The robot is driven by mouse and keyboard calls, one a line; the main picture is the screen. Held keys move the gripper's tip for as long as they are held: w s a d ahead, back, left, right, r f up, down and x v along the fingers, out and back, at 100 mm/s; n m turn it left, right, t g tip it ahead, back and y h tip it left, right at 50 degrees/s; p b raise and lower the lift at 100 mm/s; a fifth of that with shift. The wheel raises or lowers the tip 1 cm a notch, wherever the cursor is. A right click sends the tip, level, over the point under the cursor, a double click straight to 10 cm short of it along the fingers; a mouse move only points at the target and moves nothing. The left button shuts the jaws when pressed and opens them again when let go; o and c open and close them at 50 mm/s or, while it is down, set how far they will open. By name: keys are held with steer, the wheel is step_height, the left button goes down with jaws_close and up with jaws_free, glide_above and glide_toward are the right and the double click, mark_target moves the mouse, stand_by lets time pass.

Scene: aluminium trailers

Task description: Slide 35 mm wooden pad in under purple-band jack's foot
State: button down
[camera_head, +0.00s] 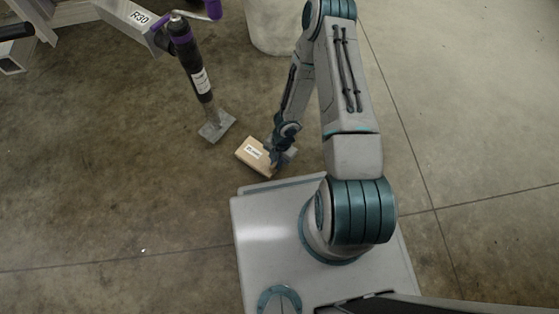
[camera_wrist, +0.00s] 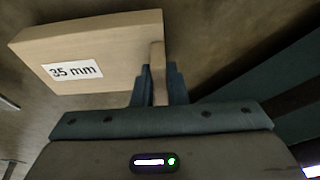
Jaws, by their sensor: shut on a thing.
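The wooden pad (camera_head: 253,151) is a pale block with a white label, and it shows close up in the wrist view (camera_wrist: 110,38), where the label reads 35 mm. My gripper (camera_head: 275,163) is shut on the pad's near right end; its fingers (camera_wrist: 158,75) show in the wrist view. The purple-band jack (camera_head: 189,60) is a dark post with a purple band and a white label, leaning slightly. Its grey foot plate (camera_head: 217,126) is up and left of the pad, with a gap between them. I cannot tell how high the foot or pad is above the floor.
The jack joins a grey trailer frame marked R30 (camera_head: 140,17), with a purple crank handle (camera_head: 213,8) at its top. A pale round container (camera_head: 271,28) stands at the back. The concrete floor (camera_head: 110,190) left of the pad is clear.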

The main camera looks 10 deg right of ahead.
mark_target(262, 158)
steer(key=shift+w+a+f+p, duration=0.2)
steer(key=shift+w+a+p, duration=0.35)
steer(key=shift+p, duration=1.4)
steer(key=shift+w+a+f, duration=0.2)
steer(key=shift+w+a, duration=0.05)
steer(key=shift+w, duration=0.05)
steer(key=shift+w+a, duration=1.45)
steer(key=shift+w, duration=0.15)
steer(key=shift+f+b, duration=0.2)
steer(key=shift+b, duration=0.2)
steer(key=c, duration=1.4)
jaws_free()
steer(key=shift+o, duration=0.2)
